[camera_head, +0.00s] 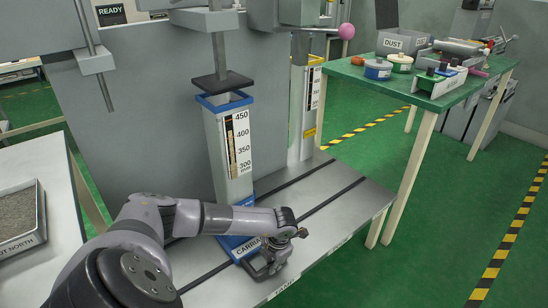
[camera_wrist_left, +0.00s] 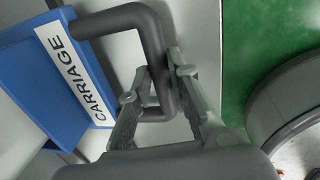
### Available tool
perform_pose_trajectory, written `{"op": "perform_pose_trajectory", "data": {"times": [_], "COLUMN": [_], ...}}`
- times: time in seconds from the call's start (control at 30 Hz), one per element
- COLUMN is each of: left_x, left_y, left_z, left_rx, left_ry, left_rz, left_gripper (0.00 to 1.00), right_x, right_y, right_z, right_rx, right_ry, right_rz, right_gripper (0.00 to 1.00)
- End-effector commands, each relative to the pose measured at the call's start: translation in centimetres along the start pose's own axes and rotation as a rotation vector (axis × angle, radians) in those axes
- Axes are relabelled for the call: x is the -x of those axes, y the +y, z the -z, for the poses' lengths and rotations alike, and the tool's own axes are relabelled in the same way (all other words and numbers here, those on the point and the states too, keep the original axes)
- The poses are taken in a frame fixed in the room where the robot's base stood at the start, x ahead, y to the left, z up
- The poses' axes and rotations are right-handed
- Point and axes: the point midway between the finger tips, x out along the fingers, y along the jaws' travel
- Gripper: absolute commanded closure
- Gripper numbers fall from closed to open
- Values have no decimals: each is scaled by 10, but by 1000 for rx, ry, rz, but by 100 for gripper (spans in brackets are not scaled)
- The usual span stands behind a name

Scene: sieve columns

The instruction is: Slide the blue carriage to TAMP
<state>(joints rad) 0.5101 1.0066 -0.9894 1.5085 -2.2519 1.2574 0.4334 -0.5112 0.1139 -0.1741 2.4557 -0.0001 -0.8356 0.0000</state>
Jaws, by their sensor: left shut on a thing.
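The blue carriage (camera_head: 230,243), labelled CARRIAGE, sits on the grey railed bench (camera_head: 345,205) and bears an upright column (camera_head: 228,150) with a blue rim and a scale. My left gripper (camera_head: 272,262) is at the front of the carriage. In the left wrist view its two fingers (camera_wrist_left: 153,105) are shut on the dark grey handle (camera_wrist_left: 155,50) of the blue carriage (camera_wrist_left: 45,85). A front-edge label (camera_head: 284,287) seems to read TAMP; it lies nearest the gripper, slightly right. My arm hides part of the carriage. My right gripper is not in view.
A dark plate (camera_head: 222,82) on a rod hangs just above the column. A second column (camera_head: 305,110) stands behind to the right. A green table (camera_head: 440,85) with boxes and jars is at right. A tray (camera_head: 20,225) of grains is at left. The bench's right part is clear.

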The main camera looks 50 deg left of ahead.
Motion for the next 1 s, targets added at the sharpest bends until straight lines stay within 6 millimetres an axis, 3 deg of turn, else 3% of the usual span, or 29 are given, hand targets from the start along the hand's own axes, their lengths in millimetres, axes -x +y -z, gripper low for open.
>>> {"op": "perform_pose_trajectory", "data": {"times": [0.3, 0.33, 0.6, 1.0], "left_x": [0, 0, 0, 6], "left_y": [1, 1, 0, 0], "left_z": [0, 0, 0, 0], "left_rx": [0, 0, 0, 1], "left_ry": [0, 0, 0, -1], "left_rz": [-1, -1, -1, 0], "left_gripper": [100, 81, 63, 62], "right_x": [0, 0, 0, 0], "right_y": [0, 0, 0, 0], "right_z": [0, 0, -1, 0], "right_rx": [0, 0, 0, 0], "right_ry": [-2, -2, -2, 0], "right_rz": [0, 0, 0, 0], "right_gripper": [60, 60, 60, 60]}}
